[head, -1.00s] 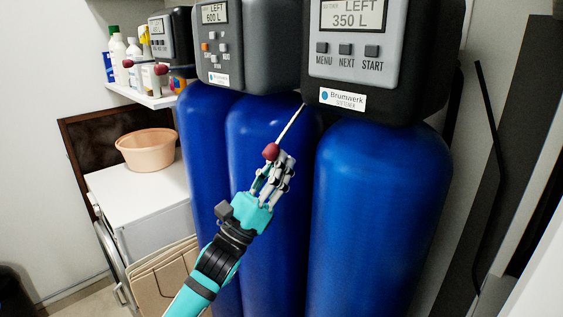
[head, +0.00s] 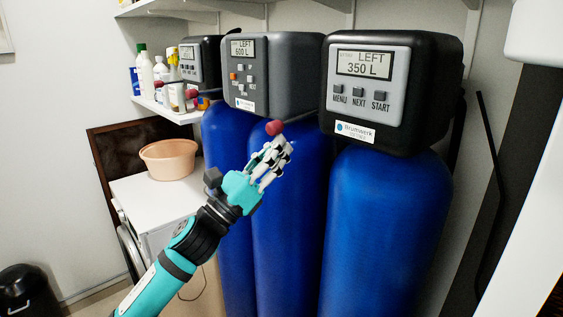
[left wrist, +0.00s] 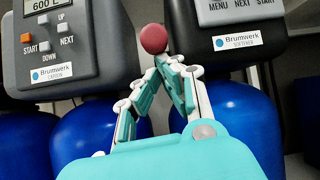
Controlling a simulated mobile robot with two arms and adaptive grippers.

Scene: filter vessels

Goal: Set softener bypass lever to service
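The rod runs slightly up to the right, to the underside of the softener head (head: 395,95). My left gripper (head: 277,147) is just below the knob. In the left wrist view the knob (left wrist: 153,39) stands just beyond the fingertips (left wrist: 163,62), which converge nearly together. The fingers look shut, with the knob at their tips rather than between them; whether they touch it is unclear. The rod is hidden there. My right gripper is not in view.
Another control head (head: 268,75) stands left of the softener, on a blue tank, with a third head (head: 200,62) farther back. More red knobs (head: 191,94) show near it. A shelf (head: 180,114) holds bottles.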

